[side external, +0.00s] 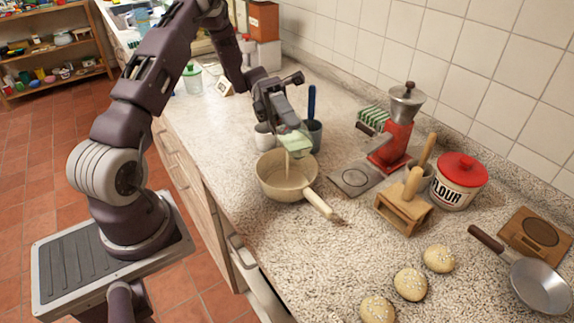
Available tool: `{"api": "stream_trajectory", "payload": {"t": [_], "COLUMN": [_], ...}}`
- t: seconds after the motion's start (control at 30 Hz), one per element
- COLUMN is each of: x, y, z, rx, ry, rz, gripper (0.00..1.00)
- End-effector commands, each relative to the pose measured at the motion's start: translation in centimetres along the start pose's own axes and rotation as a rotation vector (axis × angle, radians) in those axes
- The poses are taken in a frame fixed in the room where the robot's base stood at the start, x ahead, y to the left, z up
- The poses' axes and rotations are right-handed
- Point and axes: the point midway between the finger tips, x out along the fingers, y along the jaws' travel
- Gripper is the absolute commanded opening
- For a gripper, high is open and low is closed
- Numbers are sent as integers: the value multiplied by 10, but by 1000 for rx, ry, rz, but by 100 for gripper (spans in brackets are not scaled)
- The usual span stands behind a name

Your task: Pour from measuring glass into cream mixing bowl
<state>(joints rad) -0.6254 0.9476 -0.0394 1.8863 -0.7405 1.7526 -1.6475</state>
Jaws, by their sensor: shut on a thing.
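My gripper (284,122) is shut on the measuring glass (294,142), a small pale green, see-through vessel. The glass is held above the cream mixing bowl (268,183) and looks tipped over it. A thin pale streak runs from below the glass towards the inside of the bowl; it looks like a pouring stream, but it is too small to be sure. The bowl stands upright on the speckled counter, and its contents are hard to make out. A pale handle (318,203) sticks out from the bowl's lower right side.
A grey cup (314,137) holding a blue-handled tool and a white cup (264,138) stand close behind the bowl. A red grinder (393,148), wooden stand (404,208) and flour tin (459,182) stand to the right. Buns (410,284) and a pan (541,285) lie in front.

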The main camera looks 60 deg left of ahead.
Motion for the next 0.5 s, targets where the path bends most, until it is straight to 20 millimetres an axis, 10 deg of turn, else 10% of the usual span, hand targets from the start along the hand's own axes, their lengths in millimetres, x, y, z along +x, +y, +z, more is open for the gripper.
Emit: {"api": "stream_trajectory", "payload": {"t": [0.5], "x": [-2], "y": [-7], "z": [1], "rx": [1], "ry": [-8], "rz": [-51], "gripper": [1]}}
